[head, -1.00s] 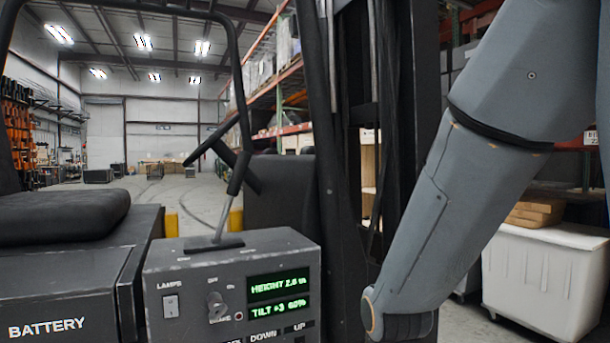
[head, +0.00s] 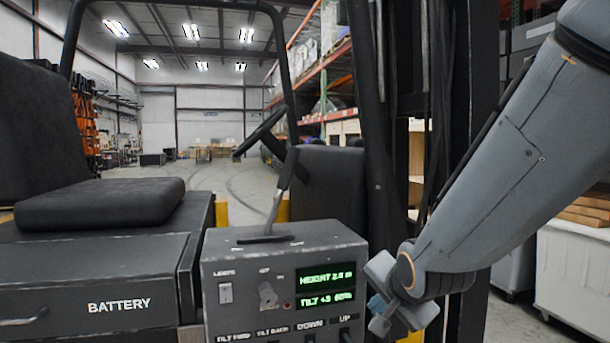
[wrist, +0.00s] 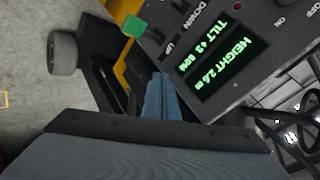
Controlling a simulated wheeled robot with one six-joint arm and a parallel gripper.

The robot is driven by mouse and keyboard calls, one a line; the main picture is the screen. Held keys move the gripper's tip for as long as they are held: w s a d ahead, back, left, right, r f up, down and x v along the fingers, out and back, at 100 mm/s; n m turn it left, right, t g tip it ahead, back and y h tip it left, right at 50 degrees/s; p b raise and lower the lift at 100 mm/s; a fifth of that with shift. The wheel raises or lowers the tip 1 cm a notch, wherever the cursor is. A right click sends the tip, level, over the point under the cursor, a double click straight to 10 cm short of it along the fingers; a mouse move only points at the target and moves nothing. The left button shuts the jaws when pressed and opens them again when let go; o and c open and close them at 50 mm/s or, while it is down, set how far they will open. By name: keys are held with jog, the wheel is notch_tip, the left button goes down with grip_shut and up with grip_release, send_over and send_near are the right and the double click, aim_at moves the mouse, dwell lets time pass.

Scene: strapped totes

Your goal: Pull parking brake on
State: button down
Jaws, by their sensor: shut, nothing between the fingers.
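The grey control console (head: 240,262) stands at the lower middle of the head view. On its front is a small grey knob (head: 268,295), with "OFF" and "ON" marks and a "BRAKE" label legible in the earlier frame. A small red lamp (head: 287,306) sits beside it. A tall black-gripped lever (head: 280,195) leans up from the console top. My gripper (head: 380,312) is right of the console, apart from the knob. In the wrist view its blue fingers (wrist: 161,88) are together and empty, near the console's display edge. The knob is not clear in the wrist view.
A lamp switch (head: 225,292), green displays (head: 326,289) and a row of labelled levers along the bottom share the console. The battery box (head: 90,275) and seat (head: 100,203) are left. The black mast (head: 470,130) stands behind my arm. A green-topped lever (wrist: 134,26) is near my fingers.

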aim_at(282, 188)
jog(key=w+a+r+m+t+y, duration=0.1)
jog(key=a+r+m+t, duration=0.1)
jog(key=r, duration=0.6)
jog(key=w+a+r+m+t+y+p, duration=0.1)
jog(key=w+a+r+m+t, duration=0.1)
jog(key=r, duration=0.6)
jog(key=w+a+r+m+t+y+p, duration=0.1)
jog(key=a+r+m+t+y, duration=0.1)
jog(key=r, duration=0.6)
jog(key=a+m+t, duration=0.1)
jog(key=a+m, duration=0.1)
jog(key=shift+w+r+m+t, duration=0.25)
jog(key=shift+m+t, duration=0.05)
jog(key=shift+t, duration=0.1)
jog(key=shift+w+a, duration=0.1)
jog(key=w+a+r+p, duration=0.1)
jog(key=w+a+p, duration=0.4)
jog(key=w, duration=0.4)
jog(key=shift+w+a+r, duration=0.15)
jog(key=shift+a, duration=0.7)
jog(key=shift+r, duration=0.1)
